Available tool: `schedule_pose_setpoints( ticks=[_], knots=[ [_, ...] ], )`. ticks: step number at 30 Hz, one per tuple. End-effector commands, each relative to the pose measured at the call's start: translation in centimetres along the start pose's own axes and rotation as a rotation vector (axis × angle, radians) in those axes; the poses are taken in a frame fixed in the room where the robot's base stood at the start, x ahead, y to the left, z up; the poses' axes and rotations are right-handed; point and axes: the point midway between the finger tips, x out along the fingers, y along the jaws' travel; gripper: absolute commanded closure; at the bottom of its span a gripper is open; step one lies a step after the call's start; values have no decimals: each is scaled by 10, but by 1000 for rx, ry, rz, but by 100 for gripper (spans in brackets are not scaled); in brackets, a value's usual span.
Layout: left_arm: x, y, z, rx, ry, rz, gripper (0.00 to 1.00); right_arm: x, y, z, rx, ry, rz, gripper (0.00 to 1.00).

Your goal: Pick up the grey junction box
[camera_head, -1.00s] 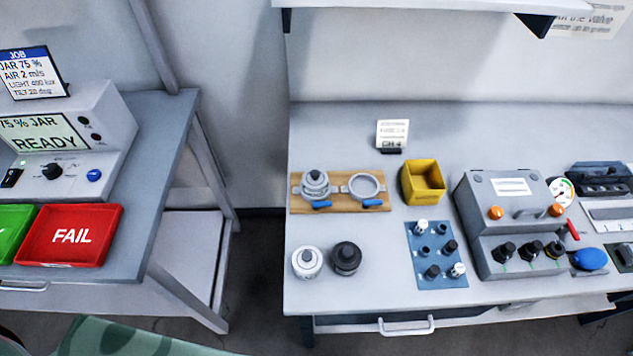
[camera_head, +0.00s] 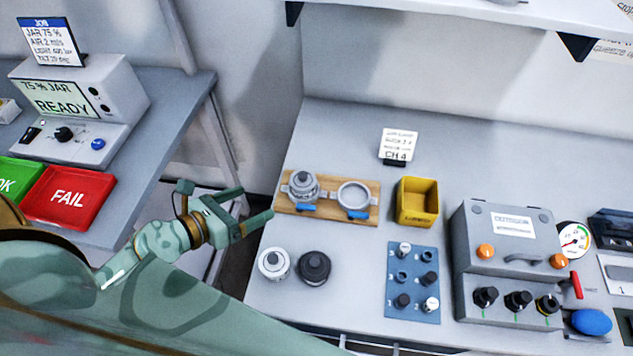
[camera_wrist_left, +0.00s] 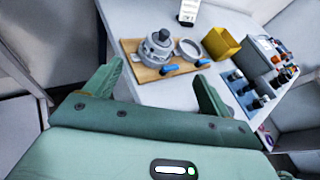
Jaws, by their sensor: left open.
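No object is clearly marked as the junction box. A large grey box (camera_head: 510,232) with orange lamps and black knobs stands at the right of the bench; I cannot tell whether it is the one named. It shows partly in the left wrist view (camera_wrist_left: 262,52). My left gripper (camera_head: 254,203) is open and empty, left of the wooden board (camera_head: 333,203) and short of the bench's left edge, well away from the grey box. In the left wrist view my open fingers (camera_wrist_left: 158,88) frame nothing held. My right gripper is not in view.
The board holds a grey round fitting (camera_head: 303,187) and an empty ring (camera_head: 354,195). A white cap (camera_head: 273,263) and a black cap (camera_head: 314,267) stand in front. A yellow bin (camera_head: 417,202) and blue panel (camera_head: 413,284) lie between board and grey box. A shelf overhangs behind.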

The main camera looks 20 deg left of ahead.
Motion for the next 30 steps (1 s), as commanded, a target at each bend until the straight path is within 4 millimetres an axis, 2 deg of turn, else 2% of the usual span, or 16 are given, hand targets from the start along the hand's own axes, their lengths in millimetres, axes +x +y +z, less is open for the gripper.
schedule_pose_setpoints(
  ticks=[2, 6, 11, 15, 18, 25, 30],
  knots=[
    [0, -6, -1, 143, 24, -18, 17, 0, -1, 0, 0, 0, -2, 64],
    [9, -6, -4, 206, 31, -26, 17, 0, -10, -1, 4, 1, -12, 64],
    [45, -7, -5, 204, 28, -24, 17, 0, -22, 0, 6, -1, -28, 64],
    [80, -7, -7, 201, 29, -25, 17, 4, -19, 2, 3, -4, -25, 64],
    [98, -7, -8, 201, 31, -24, 17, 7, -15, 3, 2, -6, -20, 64],
    [118, -7, -8, 202, 32, -25, 17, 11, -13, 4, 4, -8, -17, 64],
    [146, -1, -8, 200, 32, -25, 17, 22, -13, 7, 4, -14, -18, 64]
  ],
)
